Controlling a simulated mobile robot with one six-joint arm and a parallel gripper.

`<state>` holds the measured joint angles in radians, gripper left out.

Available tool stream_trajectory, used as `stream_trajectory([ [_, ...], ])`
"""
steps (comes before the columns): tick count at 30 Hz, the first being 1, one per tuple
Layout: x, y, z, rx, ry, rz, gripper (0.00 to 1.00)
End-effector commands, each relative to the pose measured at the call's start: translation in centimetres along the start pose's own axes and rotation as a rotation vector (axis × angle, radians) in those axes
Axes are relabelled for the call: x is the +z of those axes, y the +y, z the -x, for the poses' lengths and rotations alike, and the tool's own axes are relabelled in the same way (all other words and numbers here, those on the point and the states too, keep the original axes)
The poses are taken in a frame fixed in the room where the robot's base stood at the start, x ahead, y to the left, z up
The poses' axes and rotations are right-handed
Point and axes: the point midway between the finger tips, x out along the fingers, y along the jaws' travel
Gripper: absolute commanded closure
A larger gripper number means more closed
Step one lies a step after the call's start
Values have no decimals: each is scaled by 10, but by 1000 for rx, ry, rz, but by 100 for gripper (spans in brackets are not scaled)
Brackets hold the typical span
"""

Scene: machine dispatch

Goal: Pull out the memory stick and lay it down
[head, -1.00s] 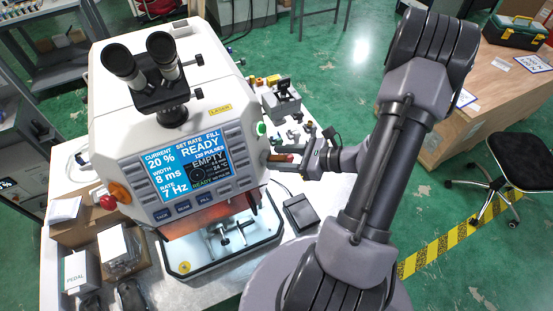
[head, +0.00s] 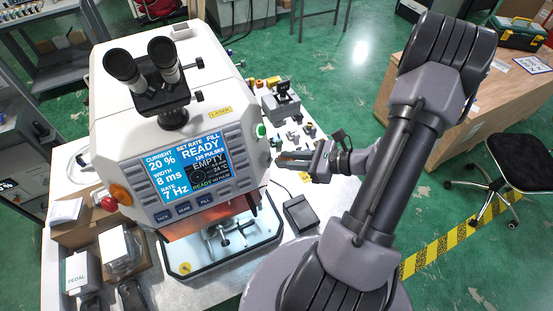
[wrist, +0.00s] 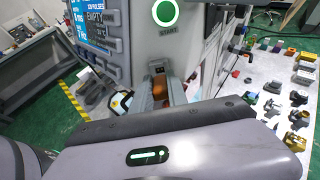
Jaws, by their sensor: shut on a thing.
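My gripper (head: 284,160) is just to the right of the white laser machine (head: 125,85), at the height of its screen. It is shut on a small orange-brown piece, the memory stick (wrist: 159,86), which shows between the fingers in the wrist view. The fingers hide most of the stick. In the head view a narrow gap shows between the fingertips and the machine's side. The machine's port cannot be made out. In the wrist view the machine's side with the green START button (wrist: 166,13) stands beyond my gripper.
The white table (head: 315,205) has a bare strip below my gripper. A dark pedal-like box (head: 299,212) stands near its front right. Several small metal parts (wrist: 298,97) lie behind my gripper. A wooden bench (head: 425,125) is at the right.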

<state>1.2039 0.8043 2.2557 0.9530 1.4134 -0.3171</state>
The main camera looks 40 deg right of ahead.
Motion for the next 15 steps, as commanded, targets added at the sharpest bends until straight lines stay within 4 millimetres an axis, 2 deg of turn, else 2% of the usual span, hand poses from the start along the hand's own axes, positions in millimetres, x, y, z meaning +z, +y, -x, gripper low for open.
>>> stream_trajectory([
  [15,-1,0,27,0,0,1,100],
])
